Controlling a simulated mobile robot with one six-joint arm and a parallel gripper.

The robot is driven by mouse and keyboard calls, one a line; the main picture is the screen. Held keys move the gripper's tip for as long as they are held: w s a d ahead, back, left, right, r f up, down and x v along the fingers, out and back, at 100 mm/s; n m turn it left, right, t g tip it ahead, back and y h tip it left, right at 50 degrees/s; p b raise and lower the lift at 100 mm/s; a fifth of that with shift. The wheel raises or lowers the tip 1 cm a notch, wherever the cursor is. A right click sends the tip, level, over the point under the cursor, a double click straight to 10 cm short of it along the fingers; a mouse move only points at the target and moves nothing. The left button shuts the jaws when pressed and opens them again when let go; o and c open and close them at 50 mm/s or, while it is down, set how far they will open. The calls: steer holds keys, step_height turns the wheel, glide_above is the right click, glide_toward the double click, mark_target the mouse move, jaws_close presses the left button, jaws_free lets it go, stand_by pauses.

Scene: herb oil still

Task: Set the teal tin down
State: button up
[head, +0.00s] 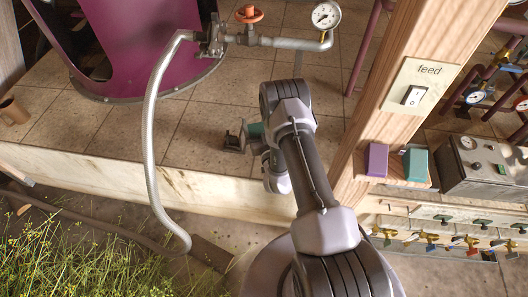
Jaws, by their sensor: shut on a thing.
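My gripper (243,141) is at the end of my arm, left of the wrist, over the tiled platform. It is shut on a small dark teal tin (254,131), of which only a part shows; my gripper and wrist hide the rest. I cannot tell whether the tin touches the tiles or hangs above them.
A purple box (377,160) and a teal-green box (415,164) stand on a small wooden ledge by the post (400,70) with the "feed" switch (413,95). A grey hose (150,125) hangs left of my gripper. Tiles (120,130) farther left are mostly clear.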

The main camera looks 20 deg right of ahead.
step_height(320, 180, down, 18)
steer(key=b, duration=0.8)
steer(key=shift+r, duration=0.25)
steer(key=o, duration=1.5)
steer(key=shift+f, duration=0.2)
steer(key=shift+c, duration=0.2)
